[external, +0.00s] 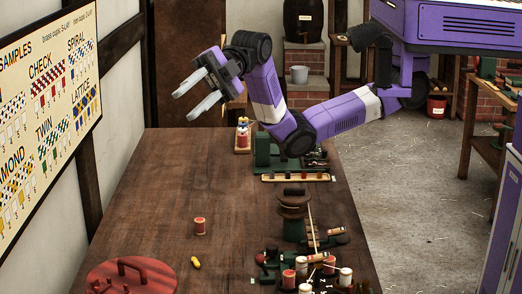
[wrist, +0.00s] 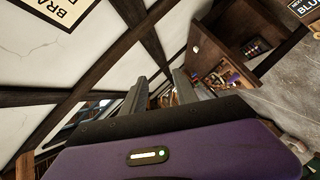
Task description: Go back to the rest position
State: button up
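My gripper (external: 197,94) is raised above the far part of the brown table (external: 155,190) in the external view. Its two grey fingers are spread apart with nothing between them. In the wrist view the open fingers (wrist: 159,92) stick out past the purple wrist body, with wall beams and shelves beyond them. My purple arm reaches in from the upper right and bends up at the elbow over the table's right side.
On the table are a red spool (external: 200,226), a small yellow piece (external: 195,262) and a red round lid (external: 132,278). Several spools and a green device (external: 268,156) line the right side. A sample board (external: 45,95) hangs on the left wall. The table's left middle is clear.

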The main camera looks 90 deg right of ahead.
jog(key=s+d+r+m+t+y+p, duration=0.2)
jog(key=d+r+t+y, duration=0.15)
jog(key=r, duration=0.75)
jog(key=w+d+f+m+t+p, duration=0.1)
jog(key=d+f+m+t+p, duration=0.3)
jog(key=d+f, duration=0.7)
jog(key=s+f+m+g+b, duration=0.1)
jog(key=s+f+m+b, duration=0.3)
jog(key=f, duration=0.8)
jog(key=s+d+f+m+t+h+b, duration=0.15)
jog(key=s+d+f+m, duration=0.3)
jog(key=s+f, duration=0.7)
jog(key=s+d+f+m+t+h+b, duration=0.1)
jog(key=s+d+f+m+h, duration=0.3)
jog(key=s+f, duration=0.75)
jog(key=s+d+f+m+h, duration=0.2)
jog(key=s+d+f+h, duration=0.1)
jog(key=d, duration=0.6)
jog(key=s+d+f+m+g+h, duration=0.1)
jog(key=s+d+f+m+h, duration=0.1)
jog(key=d, duration=0.8)
jog(key=s+d+f+m+h, duration=0.2)
jog(key=s+d+f+h, duration=0.3)
jog(key=d, duration=0.5)
jog(key=shift+s+d+g+h, duration=0.15)
jog(key=shift+s+h, duration=0.15)
jog(key=shift+s, duration=0.3)
jog(key=shift+s+d+g+h, duration=0.15)
jog(key=shift+s+h, duration=0.15)
jog(key=shift+s, duration=0.25)
